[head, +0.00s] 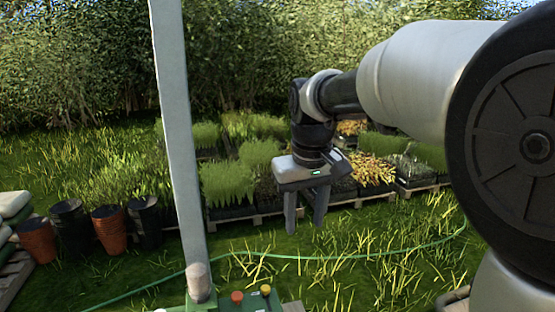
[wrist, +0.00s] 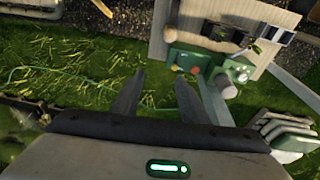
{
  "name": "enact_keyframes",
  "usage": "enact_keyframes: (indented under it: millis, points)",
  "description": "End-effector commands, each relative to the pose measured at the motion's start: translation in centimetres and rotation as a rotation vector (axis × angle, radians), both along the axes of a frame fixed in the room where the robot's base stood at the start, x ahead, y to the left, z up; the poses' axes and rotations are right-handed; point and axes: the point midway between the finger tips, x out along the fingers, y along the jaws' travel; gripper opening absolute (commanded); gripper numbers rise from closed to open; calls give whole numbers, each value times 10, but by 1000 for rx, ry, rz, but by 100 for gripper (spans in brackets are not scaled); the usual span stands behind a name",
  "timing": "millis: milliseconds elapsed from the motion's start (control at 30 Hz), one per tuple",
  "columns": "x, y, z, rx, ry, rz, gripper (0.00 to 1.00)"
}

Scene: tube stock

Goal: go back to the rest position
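My gripper (head: 305,226) hangs from my arm in the middle of the head view, fingers pointing down over the grass. Its two fingers are apart with nothing between them. In the wrist view my gripper (wrist: 155,92) also shows open and empty, with grass and part of the green hose visible past the fingers. A green light glows on the gripper body. Nothing touches the fingers in either view.
Pallets of potted plants (head: 262,214) stand behind my gripper. Stacks of black and orange pots (head: 108,230) are at the left. A grey post (head: 180,150) rises left of my gripper. A green hose (head: 330,257) crosses the grass. A green control box (wrist: 190,60) adjoins a pale board (wrist: 222,30).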

Motion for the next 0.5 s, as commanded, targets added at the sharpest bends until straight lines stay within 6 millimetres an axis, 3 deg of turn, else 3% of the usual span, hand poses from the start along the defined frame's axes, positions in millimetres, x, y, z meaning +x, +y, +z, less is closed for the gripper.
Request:
enact_keyframes:
  millis: [33,200,400,500]
  points:
    - [-24,-14,15,7,-35,-33,40]
    - [-97,-50,30,34,-131,-136,40]
    - [-169,-77,17,71,-230,-241,40]
    - [-191,-83,7,84,-262,-275,40]
